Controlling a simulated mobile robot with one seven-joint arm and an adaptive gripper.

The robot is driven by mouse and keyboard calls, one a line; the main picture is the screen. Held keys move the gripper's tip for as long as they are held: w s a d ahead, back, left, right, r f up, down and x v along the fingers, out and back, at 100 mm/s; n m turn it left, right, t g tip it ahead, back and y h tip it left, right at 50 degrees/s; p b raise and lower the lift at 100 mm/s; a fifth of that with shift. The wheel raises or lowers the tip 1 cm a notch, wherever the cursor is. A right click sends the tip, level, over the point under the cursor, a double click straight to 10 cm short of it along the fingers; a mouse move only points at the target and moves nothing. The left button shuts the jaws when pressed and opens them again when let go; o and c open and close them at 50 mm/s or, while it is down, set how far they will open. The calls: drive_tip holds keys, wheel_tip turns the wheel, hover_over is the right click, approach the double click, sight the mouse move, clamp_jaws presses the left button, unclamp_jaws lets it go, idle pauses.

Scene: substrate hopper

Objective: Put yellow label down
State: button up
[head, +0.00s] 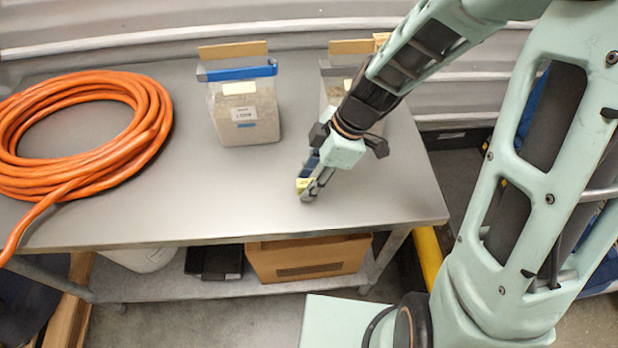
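My gripper (308,190) is over the right front part of the grey metal table (215,205), pointing down.
A clear substrate container (246,105) with a blue strip stands at the back middle. A second container (333,90) is partly hidden behind my arm. A coiled orange hose (150,130) covers the table's left side. The table's front middle is clear. A cardboard box (305,260) sits on the lower shelf.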

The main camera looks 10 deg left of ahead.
drive_tip(key=shift+r+p, duration=0.2)
drive_tip(key=shift+p, duration=0.1)
drive_tip(key=v, duration=1.2)
drive_tip(key=shift+d+f, duration=0.15)
drive_tip(key=shift+d, duration=0.05)
